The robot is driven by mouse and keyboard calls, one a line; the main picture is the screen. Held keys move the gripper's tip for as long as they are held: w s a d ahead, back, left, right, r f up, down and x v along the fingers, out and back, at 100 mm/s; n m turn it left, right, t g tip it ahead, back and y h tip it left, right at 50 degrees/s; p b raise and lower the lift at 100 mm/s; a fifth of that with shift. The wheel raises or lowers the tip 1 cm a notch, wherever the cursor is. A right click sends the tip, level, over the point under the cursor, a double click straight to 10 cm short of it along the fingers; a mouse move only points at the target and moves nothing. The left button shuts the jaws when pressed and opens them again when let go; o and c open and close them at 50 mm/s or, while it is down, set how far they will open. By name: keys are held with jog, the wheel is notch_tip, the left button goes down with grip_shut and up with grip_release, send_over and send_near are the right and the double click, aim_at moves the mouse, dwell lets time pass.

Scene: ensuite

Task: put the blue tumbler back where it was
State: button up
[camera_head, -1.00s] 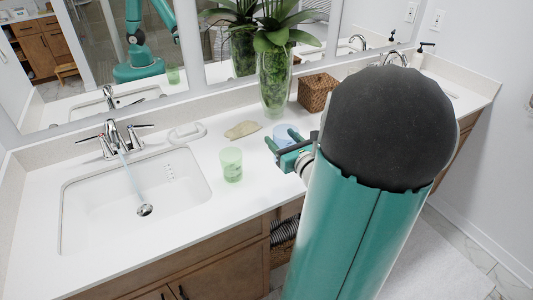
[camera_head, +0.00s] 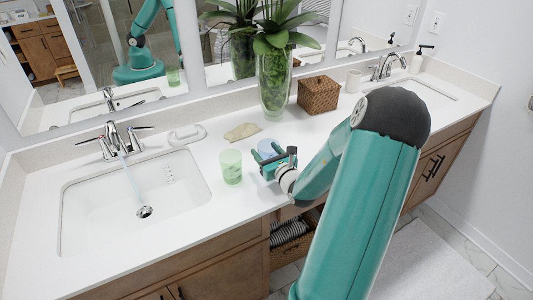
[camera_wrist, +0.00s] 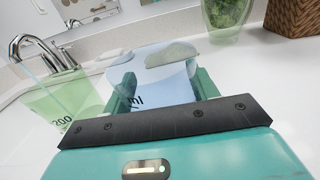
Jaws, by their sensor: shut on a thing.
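The translucent blue tumbler (camera_head: 267,147) is between the fingers of my gripper (camera_head: 268,161), which is shut on it. The fingers partly hide it. In the wrist view the blue tumbler (camera_wrist: 165,84) shows its wide rim and some dark "ml" print, with the fingers on either side. I cannot tell whether its base touches the counter. A translucent green tumbler (camera_head: 231,167) stands upright on the counter just left of my gripper. It also shows in the wrist view (camera_wrist: 60,108), at the left.
The white counter (camera_head: 215,220) has a sink (camera_head: 110,205) with a running tap at left. A soap bar (camera_head: 242,131), a plant vase (camera_head: 275,85) and a woven box (camera_head: 318,94) stand behind. A white cup (camera_head: 353,81) and second sink are at right.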

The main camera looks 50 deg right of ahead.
jog(key=shift+f, duration=0.25)
jog(key=shift+f, duration=0.15)
jog(key=o, duration=1)
jog(key=shift+o, duration=0.2)
